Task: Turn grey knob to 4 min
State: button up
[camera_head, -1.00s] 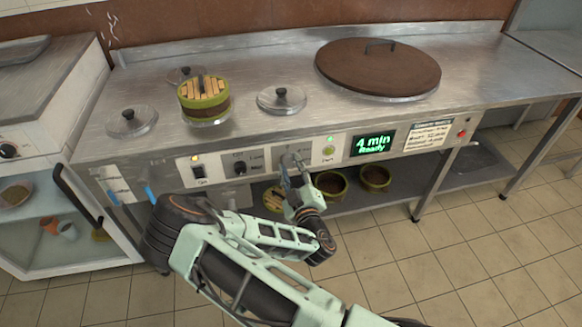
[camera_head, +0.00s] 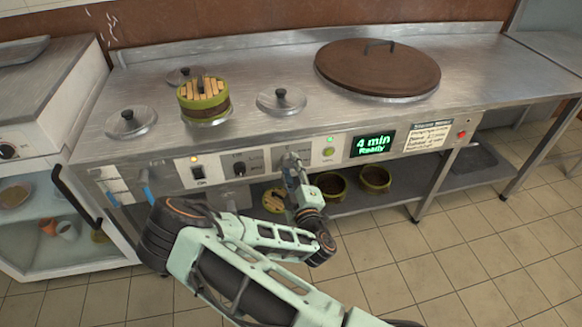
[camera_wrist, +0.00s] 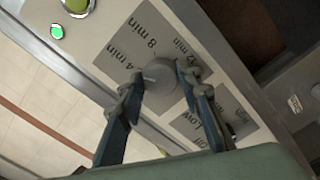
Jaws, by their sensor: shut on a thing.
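The grey knob (camera_wrist: 159,74) sits on a grey dial plate marked 4 min, 8 min and 12 min (camera_wrist: 150,45) in the wrist view. A pale pointer line on the knob faces the left side, near the 4 min mark. My gripper (camera_wrist: 165,80) is shut on the knob, one finger on each side. In the head view my gripper (camera_head: 292,163) is at the front panel and mostly hides the knob. The green display (camera_head: 373,145) reads "4 min Ready".
Another knob (camera_head: 239,168) and a switch (camera_head: 198,171) are left of my gripper; a green button (camera_head: 329,152) is to its right. A steamer basket (camera_head: 203,103) and a large brown lid (camera_head: 378,69) are on the counter. Bowls (camera_head: 331,185) stand on the shelf below.

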jog(key=o, duration=1.2)
jog(key=shift+c, duration=0.2)
jog(key=v, duration=1.2)
